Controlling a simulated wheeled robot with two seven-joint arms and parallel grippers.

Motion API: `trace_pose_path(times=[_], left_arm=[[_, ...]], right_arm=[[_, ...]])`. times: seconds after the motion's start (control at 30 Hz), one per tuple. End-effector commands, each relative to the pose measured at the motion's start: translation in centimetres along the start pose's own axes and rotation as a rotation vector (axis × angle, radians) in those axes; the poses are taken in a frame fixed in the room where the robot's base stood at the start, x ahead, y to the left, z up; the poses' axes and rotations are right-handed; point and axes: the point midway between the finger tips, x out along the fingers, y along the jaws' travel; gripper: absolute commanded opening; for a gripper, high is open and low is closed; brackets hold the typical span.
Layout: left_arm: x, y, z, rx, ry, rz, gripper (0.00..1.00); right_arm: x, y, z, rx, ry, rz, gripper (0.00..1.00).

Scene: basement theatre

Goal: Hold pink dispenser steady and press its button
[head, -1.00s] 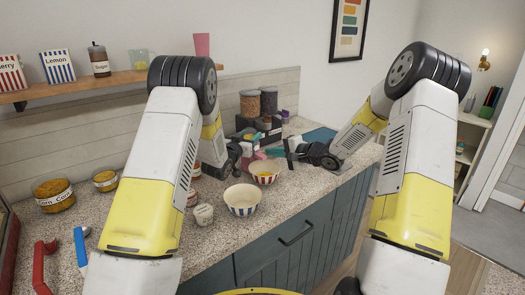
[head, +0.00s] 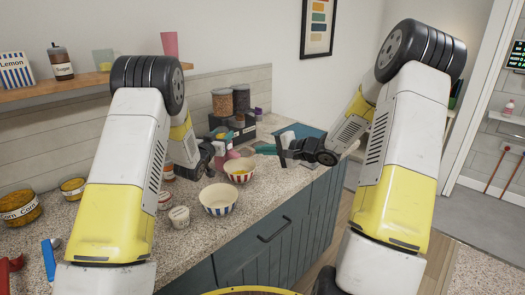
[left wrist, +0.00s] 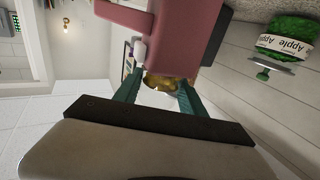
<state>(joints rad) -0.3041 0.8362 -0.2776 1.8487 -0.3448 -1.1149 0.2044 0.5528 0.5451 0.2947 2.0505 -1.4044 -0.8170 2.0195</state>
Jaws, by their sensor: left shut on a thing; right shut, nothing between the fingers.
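The pink dispenser (head: 231,153) stands on the counter behind the striped bowls, partly hidden by my left gripper in the head view. Its pink body (left wrist: 190,30) fills the top of the left wrist view. My left gripper (head: 222,147) is at the dispenser; its teal fingers (left wrist: 158,92) are shut on it, on either side of a gold part below the pink body. My right gripper (head: 258,149) is shut and empty, to the right of the dispenser and apart from it, its teal fingers pointing left. The dispenser's button cannot be made out.
A striped bowl (head: 219,200) and a second bowl with yellow contents (head: 240,170) stand in front of the dispenser. Small tubs (head: 180,216) are to the left. A dark rack (head: 240,128) and filled canisters stand behind. A green Apple jar (left wrist: 288,38) shows in the left wrist view.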

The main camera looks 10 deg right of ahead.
Motion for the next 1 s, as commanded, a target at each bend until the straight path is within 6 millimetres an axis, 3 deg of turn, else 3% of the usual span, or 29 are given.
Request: trace_pose_path(times=[0.07, 0.1, 0.2, 0.6, 1.0], left_arm=[[0.0, 0.0, 0.0, 0.0, 0.0, -0.001, 0.0], [0.0, 0.0, 0.0, 0.0, 0.0, -0.001, 0.56], [0.0, 0.0, 0.0, 0.0, 0.0, 0.0, 0.73], [-0.7, -0.1, -0.1, -0.001, 0.001, -0.001, 0.73], [-8.5, -0.1, 0.0, -0.002, -0.001, -0.003, 0.73]], right_arm=[[0.0, 0.0, 0.0, 0.0, 0.0, 0.0, 0.0], [0.0, 0.0, 0.0, 0.0, 0.0, 0.0, 0.0], [0.0, 0.0, 0.0, 0.0, 0.0, 0.0, 0.0], [0.0, 0.0, 0.0, 0.0, 0.0, 0.0, 0.0], [0.0, 0.0, 0.0, 0.0, 0.0, 0.0, 0.0]])
